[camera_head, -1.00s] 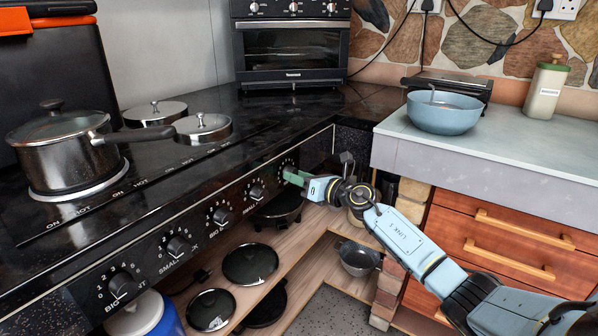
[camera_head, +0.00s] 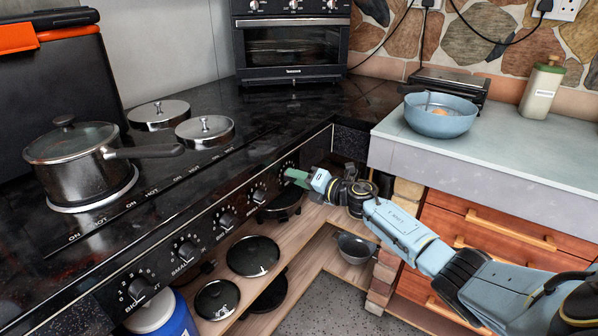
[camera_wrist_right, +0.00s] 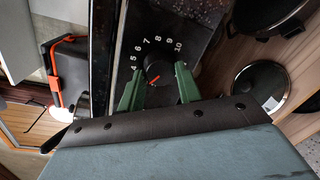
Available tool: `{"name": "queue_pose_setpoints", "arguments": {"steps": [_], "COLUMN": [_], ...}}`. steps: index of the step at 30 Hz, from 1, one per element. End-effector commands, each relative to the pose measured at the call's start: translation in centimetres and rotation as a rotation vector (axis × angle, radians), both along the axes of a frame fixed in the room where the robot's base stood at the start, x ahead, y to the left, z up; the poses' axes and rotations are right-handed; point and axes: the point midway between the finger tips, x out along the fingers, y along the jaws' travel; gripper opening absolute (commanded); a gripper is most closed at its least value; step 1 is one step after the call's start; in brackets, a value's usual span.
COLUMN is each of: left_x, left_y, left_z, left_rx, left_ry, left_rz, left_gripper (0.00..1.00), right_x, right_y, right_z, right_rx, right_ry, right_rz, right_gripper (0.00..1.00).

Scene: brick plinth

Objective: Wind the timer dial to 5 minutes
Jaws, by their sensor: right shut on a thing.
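The timer dial (camera_wrist_right: 158,70) is a round black knob with a red pointer line, in a ring of white numbers. The numbers from 4 to 10 show in the right wrist view. The red line points down-left, below the 4; the lower numbers are hidden. My right gripper (camera_wrist_right: 160,88) has its green fingers on either side of the dial and is shut on it. In the head view this gripper (camera_head: 294,176) is at the far right end of the black stove panel (camera_head: 205,228), largely covering the dial. My left gripper is not in view.
Several similar stove knobs, one marked BIG (camera_head: 140,290), line the panel to the left. A lidded pot (camera_head: 85,168) stands on the hob. Pan lids (camera_head: 253,256) lie on the shelf below. A blue bowl (camera_head: 440,120) stands on the right counter above wooden drawers (camera_head: 490,240).

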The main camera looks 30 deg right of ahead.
Motion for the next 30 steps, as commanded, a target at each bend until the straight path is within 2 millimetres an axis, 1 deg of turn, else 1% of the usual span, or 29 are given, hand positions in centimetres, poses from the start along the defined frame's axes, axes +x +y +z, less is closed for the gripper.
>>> {"name": "queue_pose_setpoints", "arguments": {"steps": [1,3,9,15,21,30], "left_x": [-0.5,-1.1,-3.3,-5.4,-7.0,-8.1], "left_y": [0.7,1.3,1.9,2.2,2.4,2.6], "left_z": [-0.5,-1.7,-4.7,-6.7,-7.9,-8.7], "left_rx": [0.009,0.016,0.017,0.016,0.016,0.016], "left_ry": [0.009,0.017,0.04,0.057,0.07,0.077], "left_rz": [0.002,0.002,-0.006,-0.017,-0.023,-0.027], "left_gripper": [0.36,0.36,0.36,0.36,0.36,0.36], "right_x": [0.0,0.0,0.1,0.1,0.1,0.1], "right_y": [-0.1,-0.1,-0.2,-0.2,-0.3,-0.3], "right_z": [0.4,0.3,0.4,0.4,0.3,0.3], "right_rx": [0.042,0.103,0.28,0.455,0.625,0.826], "right_ry": [0.019,0.045,0.117,0.188,0.258,0.342], "right_rz": [-0.004,-0.003,-0.003,-0.002,-0.003,-0.001], "right_gripper": [0.12,0.12,0.12,0.12,0.12,0.12]}}
